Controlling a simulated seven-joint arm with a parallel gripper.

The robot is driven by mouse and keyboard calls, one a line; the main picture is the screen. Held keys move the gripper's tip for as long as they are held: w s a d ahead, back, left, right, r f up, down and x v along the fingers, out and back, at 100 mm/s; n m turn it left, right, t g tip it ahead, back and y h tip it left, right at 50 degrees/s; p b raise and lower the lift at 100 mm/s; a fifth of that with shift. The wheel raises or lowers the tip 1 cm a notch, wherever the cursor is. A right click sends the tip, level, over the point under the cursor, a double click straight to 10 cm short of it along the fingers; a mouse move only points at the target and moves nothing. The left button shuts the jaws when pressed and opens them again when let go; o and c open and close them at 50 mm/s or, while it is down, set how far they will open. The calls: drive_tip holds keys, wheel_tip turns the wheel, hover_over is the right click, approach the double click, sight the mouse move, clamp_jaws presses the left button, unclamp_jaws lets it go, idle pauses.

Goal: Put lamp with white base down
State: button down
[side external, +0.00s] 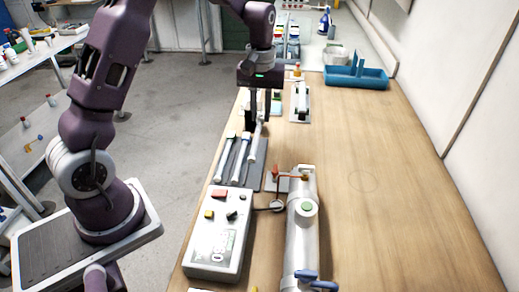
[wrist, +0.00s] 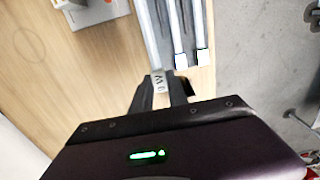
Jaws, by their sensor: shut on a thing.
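My gripper (side external: 256,122) is shut on a lamp (side external: 253,149) near its far end. The lamp is a thin pale tube with a white end, over the right side of a grey tray (side external: 261,178). In the wrist view the lamp (wrist: 150,30) runs up from between my fingertips (wrist: 160,88), and dark marks show on its gripped end. Two similar lamps lie beside it, the middle one (side external: 241,157) and the left one (side external: 226,157). I cannot tell whether the held lamp touches the tray.
A control box (side external: 218,236) with coloured buttons and a metal reactor cylinder (side external: 303,235) stand nearer the camera. A blue bin (side external: 356,77) is at the back right. The bench's right side is clear. The bench's left edge is close to the tray.

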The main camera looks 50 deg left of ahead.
sight(261, 142)
wheel_tip(261, 142, down, 7)
drive_tip(key=shift+f, duration=0.1)
drive_tip(key=c, duration=1.6)
unclamp_jaws()
drive_tip(key=shift+f, duration=0.1)
